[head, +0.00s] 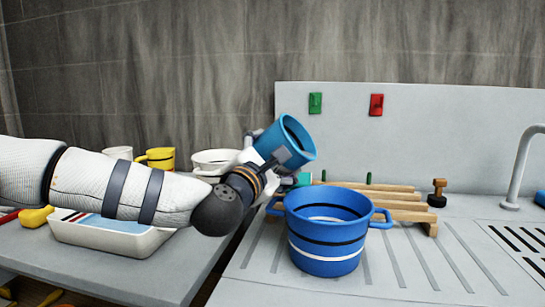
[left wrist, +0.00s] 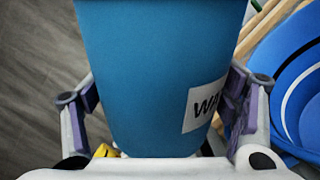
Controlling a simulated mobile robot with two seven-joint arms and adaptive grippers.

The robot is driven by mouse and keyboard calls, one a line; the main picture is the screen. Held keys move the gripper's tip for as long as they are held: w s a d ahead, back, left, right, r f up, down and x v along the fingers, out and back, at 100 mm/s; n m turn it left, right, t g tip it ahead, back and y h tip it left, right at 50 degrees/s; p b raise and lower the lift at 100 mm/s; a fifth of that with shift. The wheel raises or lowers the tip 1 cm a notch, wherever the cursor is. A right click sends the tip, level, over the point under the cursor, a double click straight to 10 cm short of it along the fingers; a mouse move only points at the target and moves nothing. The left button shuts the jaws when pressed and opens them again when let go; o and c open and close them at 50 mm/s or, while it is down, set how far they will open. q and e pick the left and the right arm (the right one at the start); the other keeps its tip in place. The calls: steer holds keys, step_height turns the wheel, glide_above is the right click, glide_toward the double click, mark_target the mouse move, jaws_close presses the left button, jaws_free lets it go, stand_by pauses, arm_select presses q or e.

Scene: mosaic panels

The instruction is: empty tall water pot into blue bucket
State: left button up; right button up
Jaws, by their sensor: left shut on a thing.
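The tall water pot (head: 287,142) is blue, with a white label that shows in the left wrist view (left wrist: 204,104). My left gripper (head: 264,155) is shut on it and holds it in the air, tilted, with its mouth toward the upper right. The blue bucket (head: 326,231) stands upright on the grey counter, below and a little right of the pot, with black and white bands and two side handles. The bucket also shows at the right of the left wrist view (left wrist: 284,85). The pot's contents are hidden. My right gripper is not in view.
A wooden rack (head: 388,201) lies behind the bucket. A sink tap (head: 522,165) and a slotted drain (head: 520,240) are at the right. A white tray (head: 98,236), yellow cup (head: 158,159) and white pot (head: 213,160) are on the left table.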

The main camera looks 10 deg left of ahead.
mark_target(289, 172)
arm_select(q)
steer(key=m, duration=0.4)
steer(key=shift+d+m+h, duration=0.25)
steer(key=shift+m+h, duration=0.05)
steer(key=shift+h, duration=0.1)
steer(key=shift+s+d+r+m+p, duration=0.15)
steer(key=shift+d+r+m+p, duration=0.15)
steer(key=shift+d+m, duration=0.15)
steer(key=shift+s+d+r+m+p, duration=0.1)
steer(key=shift+d+r+m+p, duration=0.15)
steer(key=shift+d+m, duration=0.2)
steer(key=shift+s+d+f+m+h+p, duration=0.1)
steer(key=shift+d+m+h+p, duration=0.1)
steer(key=shift+m, duration=0.25)
steer(key=shift+d+f+m+h+p, duration=0.1)
steer(key=shift+m+p, duration=0.05)
steer(key=shift+m, duration=0.3)
steer(key=shift+d+r+m, duration=0.25)
steer(key=shift+r+m, duration=0.05)
steer(key=shift+m, duration=0.3)
steer(key=shift+f, duration=0.2)
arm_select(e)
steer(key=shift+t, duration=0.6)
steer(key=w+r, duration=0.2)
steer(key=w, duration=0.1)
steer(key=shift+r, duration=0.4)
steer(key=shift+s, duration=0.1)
